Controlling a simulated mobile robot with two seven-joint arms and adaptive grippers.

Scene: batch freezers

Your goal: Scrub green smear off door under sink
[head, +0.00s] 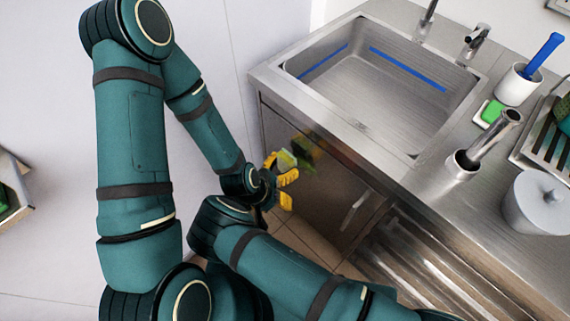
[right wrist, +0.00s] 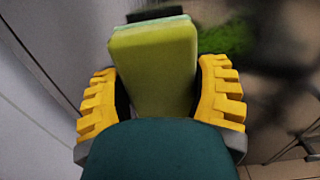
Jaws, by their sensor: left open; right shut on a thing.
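My right gripper (head: 280,172), with yellow fingers, is shut on a yellow-green sponge (head: 287,160) in front of the door under the sink (head: 335,190). In the right wrist view, the sponge (right wrist: 155,70) stands out between the two fingers, with a paler green layer at its far end. The green smear (head: 303,147) is on the upper left of the door, right beside the sponge. In the right wrist view the smear (right wrist: 228,38) shows right of the sponge's tip. I cannot tell whether the sponge touches the door. My left gripper's fingers do not show.
The steel sink (head: 385,90) has blue lines on its walls. On the counter stand a white cup with a blue-handled brush (head: 517,85), a green sponge on a dish (head: 492,112) and a white lidded pot (head: 540,205). A slatted steel shelf (head: 420,265) lies right of the door.

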